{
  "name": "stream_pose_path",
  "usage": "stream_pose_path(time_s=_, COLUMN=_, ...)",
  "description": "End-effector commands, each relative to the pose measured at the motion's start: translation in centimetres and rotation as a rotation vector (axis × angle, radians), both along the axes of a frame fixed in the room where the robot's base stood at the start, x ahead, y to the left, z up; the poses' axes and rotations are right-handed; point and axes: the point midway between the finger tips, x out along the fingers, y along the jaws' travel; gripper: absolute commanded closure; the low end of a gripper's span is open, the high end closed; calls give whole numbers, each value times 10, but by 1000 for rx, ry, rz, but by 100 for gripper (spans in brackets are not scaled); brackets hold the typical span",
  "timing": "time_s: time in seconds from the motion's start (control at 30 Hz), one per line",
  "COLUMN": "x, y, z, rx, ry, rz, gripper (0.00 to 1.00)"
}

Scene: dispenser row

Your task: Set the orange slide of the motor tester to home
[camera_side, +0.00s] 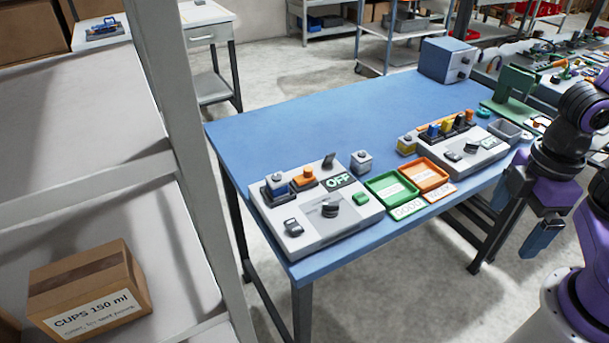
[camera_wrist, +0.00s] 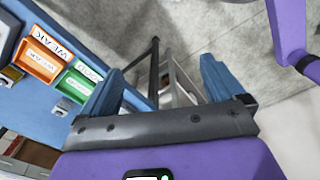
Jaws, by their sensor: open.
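A grey control box (camera_side: 345,232) with an OFF display (camera_side: 339,181) stands at the near left end of the blue table. The position marks of the orange piece are too small to read. My gripper (camera_side: 522,222) is open and empty off the table's front right edge, away from the boxes; its blue fingers also show in the wrist view (camera_wrist: 165,78).
A second grey box (camera_side: 465,165) with several coloured pieces stands farther right. Green (camera_side: 370,187) and orange (camera_side: 447,178) trays lie between the boxes; a blue-grey case (camera_side: 447,60) and a green stand (camera_side: 513,92) are behind. The table's back left is clear.

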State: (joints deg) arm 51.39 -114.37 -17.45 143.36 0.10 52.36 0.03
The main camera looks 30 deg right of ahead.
Motion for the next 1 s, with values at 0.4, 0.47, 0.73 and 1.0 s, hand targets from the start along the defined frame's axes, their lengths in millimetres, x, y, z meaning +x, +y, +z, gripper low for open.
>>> stream_pose_path(time_s=0.4, x=4, y=4, z=2, rx=0, ry=0, rz=-10, gripper=47)
stream_pose_path(time_s=0.47, x=11, y=9, z=5, rx=-1, ry=1, rz=-27, gripper=50)
stream_pose_path(time_s=0.73, x=82, y=65, z=33, rx=-2, ry=7, rz=-200, gripper=50)
stream_pose_path(time_s=1.0, x=169, y=115, z=57, rx=-5, ry=15, rz=-398, gripper=50)
